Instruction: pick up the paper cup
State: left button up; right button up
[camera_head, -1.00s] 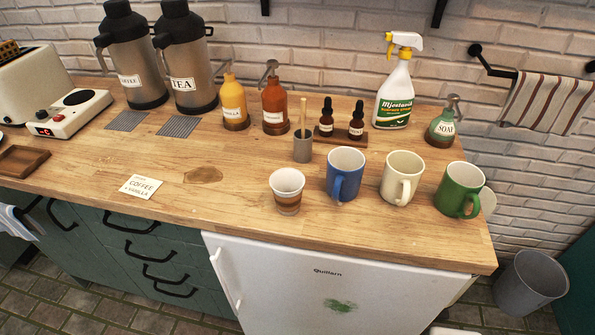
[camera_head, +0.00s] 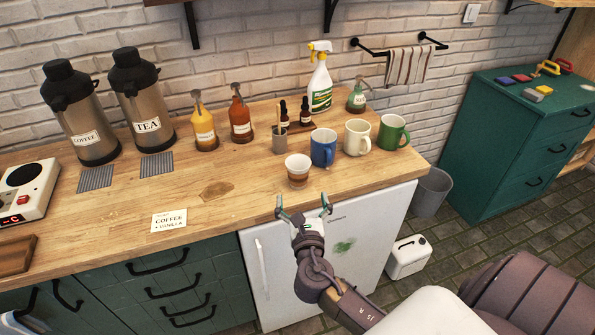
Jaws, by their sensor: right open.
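The paper cup (camera_head: 298,171) stands upright on the wooden counter near its front edge, white inside with a brown and orange band outside. My right gripper (camera_head: 303,203) is open, its two fingers spread at the counter's front edge, just in front of the cup and apart from it. Nothing is between the fingers. My left gripper does not show.
A blue mug (camera_head: 323,148), a cream mug (camera_head: 357,137) and a green mug (camera_head: 393,132) stand right of the cup. A grey stick holder (camera_head: 279,140) stands behind it. A note card (camera_head: 169,222) lies left on the counter (camera_head: 230,165).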

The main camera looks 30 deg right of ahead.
send_near(297, 161)
jog(key=shift+w+d+r+p, duration=0.2)
jog(key=shift+w+d+p, duration=0.05)
jog(key=shift+d+p, duration=0.1)
jog(key=shift+w+d, duration=0.1)
jog(key=shift+w, duration=0.25)
jog(key=shift+w+d, duration=0.2)
jog(key=shift+w, duration=0.2)
jog(key=x, duration=0.2)
jog(key=p+x, duration=0.1)
jog(key=x, duration=0.2)
jog(key=shift+f, duration=0.25)
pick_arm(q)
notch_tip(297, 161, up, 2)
pick_arm(e)
jog(key=shift+s+a, duration=0.1)
jog(key=c, duration=0.9)
